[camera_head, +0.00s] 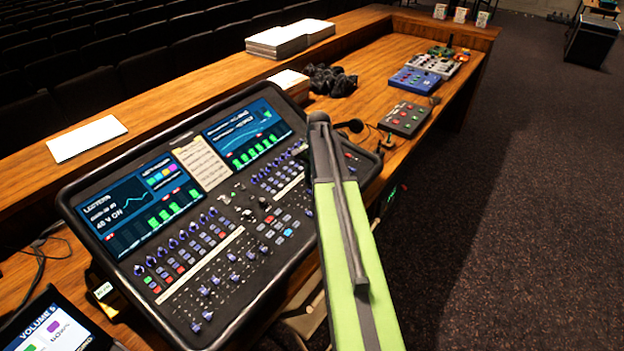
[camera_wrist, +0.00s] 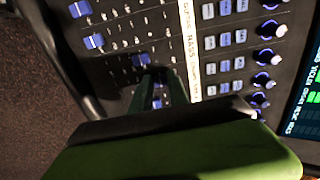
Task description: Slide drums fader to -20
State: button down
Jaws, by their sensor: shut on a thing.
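The mixing desk (camera_head: 190,250) stands on the wooden counter, with rows of blue-capped faders along its lower part. In the wrist view, my gripper (camera_wrist: 156,88) reaches down onto the fader area, its dark fingers shut around a blue fader cap (camera_wrist: 158,103) that is mostly hidden between them. Another blue fader cap (camera_wrist: 142,60) sits just above the fingers, and a further cap (camera_wrist: 93,40) lies up and to the left. In the head view my arm hides the gripper.
Blue knobs (camera_wrist: 266,57) and pale buttons (camera_wrist: 225,38) lie right of the strip. The desk's screens (camera_head: 140,200) are behind the controls. A tablet (camera_head: 55,325) sits at front left; small effect boxes (camera_head: 405,118) stand farther along the counter. Open floor lies to the right.

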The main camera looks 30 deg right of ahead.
jog(key=s, duration=0.2)
jog(key=s+d, duration=0.1)
jog(key=shift+s+f, duration=0.25)
jog(key=shift+s, duration=0.1)
jog(key=c, duration=1.2)
grip_release()
jog(key=shift+w+d, duration=0.1)
jog(key=shift+c, duration=0.2)
jog(key=shift+r, duration=0.15)
notch_tip(320, 180, up, 17)
jog(key=s+p, duration=0.1)
jog(key=p, duration=1.6)
jog(key=shift+s+d, duration=0.3)
jog(key=shift+s, duration=0.05)
